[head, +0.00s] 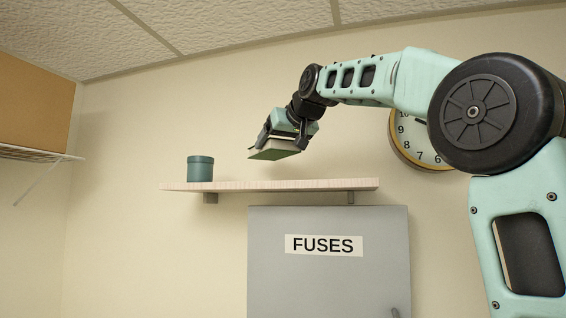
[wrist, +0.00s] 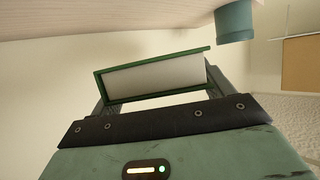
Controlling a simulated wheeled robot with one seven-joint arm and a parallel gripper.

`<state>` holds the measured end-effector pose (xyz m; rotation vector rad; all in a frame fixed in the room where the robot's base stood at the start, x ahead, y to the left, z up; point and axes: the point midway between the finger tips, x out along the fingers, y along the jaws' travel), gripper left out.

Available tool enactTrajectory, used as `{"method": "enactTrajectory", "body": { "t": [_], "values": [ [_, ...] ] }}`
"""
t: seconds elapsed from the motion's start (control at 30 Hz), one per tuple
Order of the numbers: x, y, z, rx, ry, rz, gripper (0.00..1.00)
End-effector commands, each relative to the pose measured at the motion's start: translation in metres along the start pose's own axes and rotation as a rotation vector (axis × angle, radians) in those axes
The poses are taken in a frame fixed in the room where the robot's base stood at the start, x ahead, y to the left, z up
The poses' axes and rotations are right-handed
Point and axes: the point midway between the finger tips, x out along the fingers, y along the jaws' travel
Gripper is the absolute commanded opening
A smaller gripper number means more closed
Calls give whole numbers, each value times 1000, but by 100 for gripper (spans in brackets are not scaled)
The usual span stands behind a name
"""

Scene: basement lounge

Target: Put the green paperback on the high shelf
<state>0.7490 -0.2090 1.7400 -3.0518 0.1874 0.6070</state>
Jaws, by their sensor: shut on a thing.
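The green paperback (head: 272,153) is held in my gripper (head: 284,143) in the head view, above the high shelf (head: 290,185) and apart from it. In the wrist view the paperback (wrist: 155,75) sits between the two fingers of my gripper (wrist: 155,85), with its pale page edge and green covers showing. The shelf (wrist: 100,18) runs along the top of the wrist view. The shelf is a pale wooden board on the wall with brackets below. Part of the paperback is hidden by the fingers.
A teal lidded canister (head: 200,169) stands near the shelf's left end; it also shows in the wrist view (wrist: 235,22). The rest of the shelf top looks clear. A grey fuse box (head: 328,270) is below, and a wall clock (head: 408,140) is to the right.

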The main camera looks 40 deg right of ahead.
Motion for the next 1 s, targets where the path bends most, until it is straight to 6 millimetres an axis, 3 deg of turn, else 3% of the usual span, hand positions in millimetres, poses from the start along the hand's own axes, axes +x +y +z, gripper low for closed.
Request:
{"method": "enactTrajectory", "body": {
  "t": [0.17,0.3,0.77,1.0],
  "values": [
    [24,30,-15,2,-1,5,53],
    [30,26,9,0,-1,-1,53],
    [46,25,47,1,-2,0,53],
    [52,28,54,0,1,1,53]
  ]
}}
